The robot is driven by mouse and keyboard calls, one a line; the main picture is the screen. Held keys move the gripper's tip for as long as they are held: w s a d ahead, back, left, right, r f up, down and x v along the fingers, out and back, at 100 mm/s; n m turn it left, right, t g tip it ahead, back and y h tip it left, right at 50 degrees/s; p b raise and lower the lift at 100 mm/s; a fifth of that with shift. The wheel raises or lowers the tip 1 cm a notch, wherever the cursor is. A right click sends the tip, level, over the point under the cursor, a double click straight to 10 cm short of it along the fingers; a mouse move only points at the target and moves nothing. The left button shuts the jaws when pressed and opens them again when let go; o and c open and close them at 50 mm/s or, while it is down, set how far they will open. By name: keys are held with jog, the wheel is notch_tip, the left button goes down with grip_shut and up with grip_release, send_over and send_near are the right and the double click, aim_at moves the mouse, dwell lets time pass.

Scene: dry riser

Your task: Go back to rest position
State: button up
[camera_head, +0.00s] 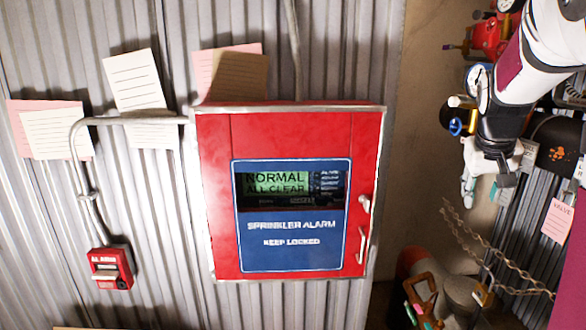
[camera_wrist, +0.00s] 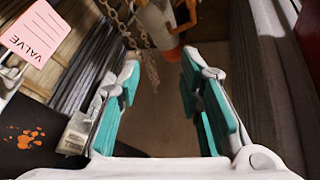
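My gripper (camera_wrist: 158,75) is open and empty in the wrist view, its two teal-padded fingers well apart with bare floor showing between them.
A red pull station (camera_head: 110,268) and paper notes (camera_head: 135,80) are on the corrugated wall. Red valve parts (camera_head: 487,38), a chain (camera_head: 500,258) and a pink VALVE tag (camera_head: 557,220) crowd the right side. An orange-and-white object (camera_wrist: 160,22) lies beyond my fingertips.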

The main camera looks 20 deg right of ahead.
jog(key=s+a+f+n+y, duration=0.1)
jog(key=s+a, duration=0.4)
jog(key=a, duration=0.6)
jog(key=s+a+f+n+t+y, duration=0.1)
jog(key=s+a+n+y, duration=0.1)
jog(key=s+a, duration=0.4)
jog(key=s+a+f+n+y, duration=0.1)
jog(key=s+a, duration=0.4)
jog(key=a, duration=1.2)
jog(key=shift+s+f+n+y, duration=0.2)
jog(key=shift+f+n+y, duration=0.25)
jog(key=shift+n, duration=0.65)
jog(key=shift+a, duration=0.1)
dwell(3.4)
